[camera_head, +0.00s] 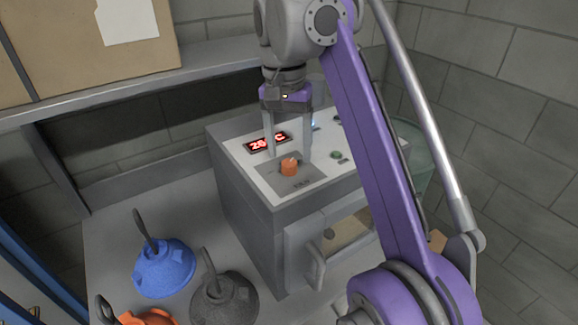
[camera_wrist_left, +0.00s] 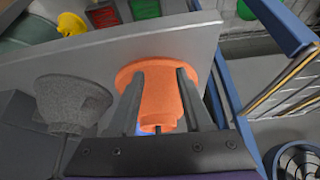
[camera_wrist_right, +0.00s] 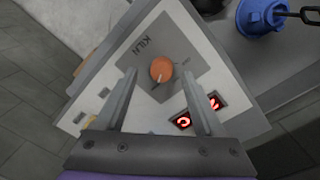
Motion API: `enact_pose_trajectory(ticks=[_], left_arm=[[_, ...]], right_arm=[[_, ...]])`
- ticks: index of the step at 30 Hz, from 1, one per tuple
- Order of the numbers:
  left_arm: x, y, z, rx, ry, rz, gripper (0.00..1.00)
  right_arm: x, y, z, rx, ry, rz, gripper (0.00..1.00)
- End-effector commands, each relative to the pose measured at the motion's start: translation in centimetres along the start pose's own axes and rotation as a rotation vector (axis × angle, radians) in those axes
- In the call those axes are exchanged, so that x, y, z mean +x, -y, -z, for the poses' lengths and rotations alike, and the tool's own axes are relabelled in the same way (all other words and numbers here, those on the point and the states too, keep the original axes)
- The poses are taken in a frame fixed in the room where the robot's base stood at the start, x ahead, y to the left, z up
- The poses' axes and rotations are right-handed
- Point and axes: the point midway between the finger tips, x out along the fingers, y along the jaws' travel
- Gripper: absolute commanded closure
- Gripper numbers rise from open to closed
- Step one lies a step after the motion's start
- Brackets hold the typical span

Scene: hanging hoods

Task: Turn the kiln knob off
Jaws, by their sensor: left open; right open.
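The kiln (camera_head: 240,195) is a grey box with a light top panel and a red lit display (camera_head: 268,142). Its orange knob (camera_head: 289,167) sits on a grey plate and carries a pale pointer mark. My right gripper (camera_head: 290,157) is open and points down over the knob, one finger on each side. In the right wrist view the knob (camera_wrist_right: 161,69) shows between the fingertips, beside the KILN label; I cannot tell whether they touch it. My left gripper (camera_wrist_left: 160,76) is open in the left wrist view, in front of an orange hood (camera_wrist_left: 158,100).
A blue hood (camera_head: 164,268) and a dark grey hood (camera_head: 224,300) with hooks stand left of the kiln on the grey table (camera_head: 110,235). The kiln door handle (camera_head: 316,265) sticks out in front. A shelf (camera_head: 200,65) runs along the back wall.

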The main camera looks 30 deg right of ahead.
Motion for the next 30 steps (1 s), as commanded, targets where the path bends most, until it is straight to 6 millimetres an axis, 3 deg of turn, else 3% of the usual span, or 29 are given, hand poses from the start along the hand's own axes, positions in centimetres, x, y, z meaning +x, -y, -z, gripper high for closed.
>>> enact_pose_trajectory(ticks=[1, 6, 16, 28, 30], left_arm=[[0.5, 0.0, -0.4, 0.000, 0.004, 0.000, 0.50], [0.9, 0.0, -0.8, 0.000, 0.006, 0.000, 0.50], [0.9, 0.0, -0.8, 0.000, 0.007, 0.000, 0.50], [0.9, 0.0, -0.8, 0.000, 0.007, 0.000, 0.50], [0.9, 0.0, -0.8, 0.000, 0.007, 0.000, 0.50]], right_arm=[[1.1, 0.0, 0.0, 0.000, 0.001, -0.001, 0.29], [2.4, 0.0, 0.0, 0.000, -0.001, 0.001, 0.29], [2.6, 0.0, 0.0, 0.000, -0.001, 0.001, 0.29], [2.6, 0.0, 0.0, 0.000, -0.001, 0.001, 1.00], [2.6, 0.0, 0.0, 0.000, -0.001, 0.001, 1.00]])
